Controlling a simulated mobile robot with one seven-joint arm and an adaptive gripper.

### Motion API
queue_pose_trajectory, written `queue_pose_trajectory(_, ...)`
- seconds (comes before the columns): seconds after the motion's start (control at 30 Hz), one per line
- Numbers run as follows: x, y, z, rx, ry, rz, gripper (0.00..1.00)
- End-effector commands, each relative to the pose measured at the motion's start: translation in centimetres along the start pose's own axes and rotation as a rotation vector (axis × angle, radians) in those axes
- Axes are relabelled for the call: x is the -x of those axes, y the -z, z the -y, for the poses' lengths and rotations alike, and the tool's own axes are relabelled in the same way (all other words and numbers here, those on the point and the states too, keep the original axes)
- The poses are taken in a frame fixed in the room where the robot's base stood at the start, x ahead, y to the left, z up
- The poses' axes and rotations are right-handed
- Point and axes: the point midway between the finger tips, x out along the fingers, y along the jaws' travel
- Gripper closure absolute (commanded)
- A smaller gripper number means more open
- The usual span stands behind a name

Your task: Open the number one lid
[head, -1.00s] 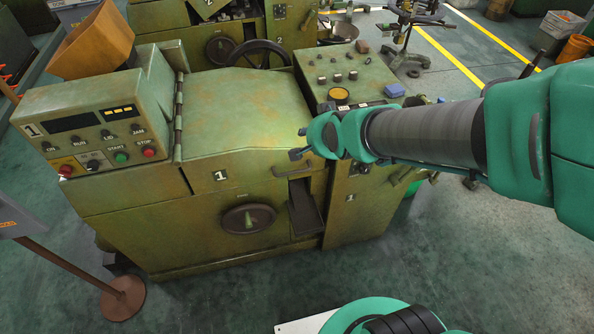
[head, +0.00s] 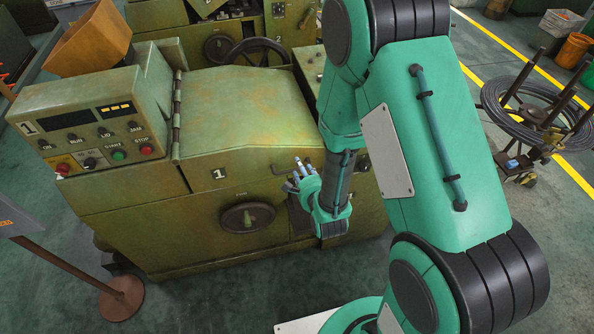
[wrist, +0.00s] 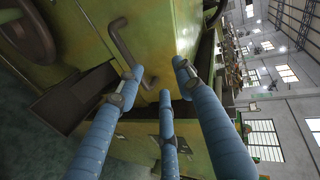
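The number one lid (head: 240,110) is the worn green top cover of the machine marked 1. It lies closed, with a hinge along its left side. Its dark bar handle (head: 262,190) sticks out at the front right, partly hidden by my gripper (head: 301,170). In the wrist view the handle (wrist: 120,42) runs along the green panel ahead of the fingers. My gripper shows there with blue fingers (wrist: 158,78) spread apart and nothing between them. The fingertips are close to the handle's lower end; I cannot tell whether they touch it.
A control box (head: 88,125) with buttons stands left of the lid. A round dial (head: 247,217) is on the machine front, and a dark chute (wrist: 70,97) is beside the fingers. A post with a round base (head: 122,298) stands at left. Floor in front is clear.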

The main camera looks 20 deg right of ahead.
Motion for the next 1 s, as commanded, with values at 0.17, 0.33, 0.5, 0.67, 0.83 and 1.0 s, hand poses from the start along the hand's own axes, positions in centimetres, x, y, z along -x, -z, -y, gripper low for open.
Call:
queue_pose_trajectory(0.17, 0.8, -1.2, -4.1, -0.120, 0.062, -0.018, 0.64)
queue_pose_trajectory(0.33, 2.2, -1.9, -6.5, -0.218, 0.125, -0.025, 0.64)
queue_pose_trajectory(0.5, 3.3, -2.2, -7.7, -0.275, 0.167, -0.026, 0.64)
queue_pose_trajectory(0.67, 3.7, -2.3, -8.0, -0.293, 0.180, -0.026, 0.64)
queue_pose_trajectory(0.83, 3.7, -2.3, -7.9, -0.293, 0.181, -0.027, 0.64)
queue_pose_trajectory(1.0, 3.6, -2.3, -7.9, -0.293, 0.181, -0.027, 0.64)
